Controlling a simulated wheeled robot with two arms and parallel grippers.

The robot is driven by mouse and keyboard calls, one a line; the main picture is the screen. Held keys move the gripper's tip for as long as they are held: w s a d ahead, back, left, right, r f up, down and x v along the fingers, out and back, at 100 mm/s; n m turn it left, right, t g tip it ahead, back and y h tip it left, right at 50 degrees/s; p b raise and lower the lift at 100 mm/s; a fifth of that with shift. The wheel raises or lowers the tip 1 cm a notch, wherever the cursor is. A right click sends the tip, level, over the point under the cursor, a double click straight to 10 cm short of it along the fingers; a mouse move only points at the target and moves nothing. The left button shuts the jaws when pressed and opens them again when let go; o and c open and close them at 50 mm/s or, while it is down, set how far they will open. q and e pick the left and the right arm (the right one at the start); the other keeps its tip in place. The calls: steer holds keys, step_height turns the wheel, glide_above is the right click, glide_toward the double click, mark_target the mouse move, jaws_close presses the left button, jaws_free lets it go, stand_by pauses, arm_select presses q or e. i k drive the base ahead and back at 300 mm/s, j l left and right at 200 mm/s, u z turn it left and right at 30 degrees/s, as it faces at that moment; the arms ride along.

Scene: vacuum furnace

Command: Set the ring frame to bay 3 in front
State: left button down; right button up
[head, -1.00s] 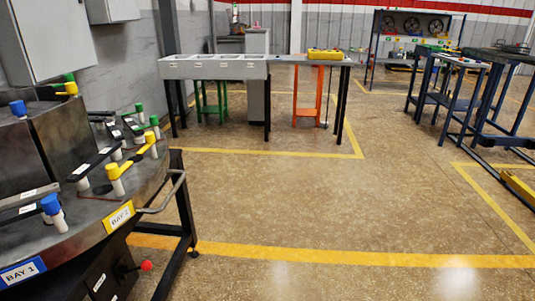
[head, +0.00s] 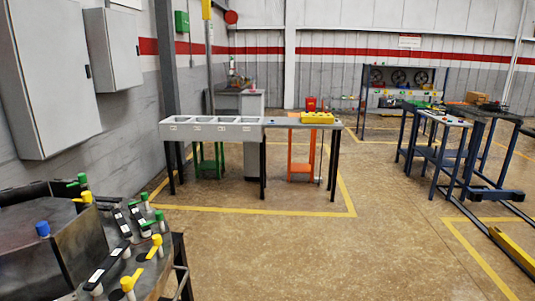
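The ring frame at the lower left appears to be the round steel-topped station (head: 165,284), cut off by the picture's edge. Dark clamp bars (head: 113,264) lie on it, with white posts that have coloured tops. A yellow top (head: 128,284) is at the front, a green top (head: 159,215) is behind it, and a blue top (head: 43,229) is at the left. A dark metal housing (head: 40,255) stands in the middle. No bay label is in view now, so I cannot tell which bay faces front. Neither of my grippers is in view.
Blue tables (head: 443,145) stand at the right and a wheel rack (head: 405,85) behind. Grey cabinets (head: 54,75) hang on the left wall. The middle floor is open.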

mark_target(82, 237)
steer(key=u, duration=1.45)
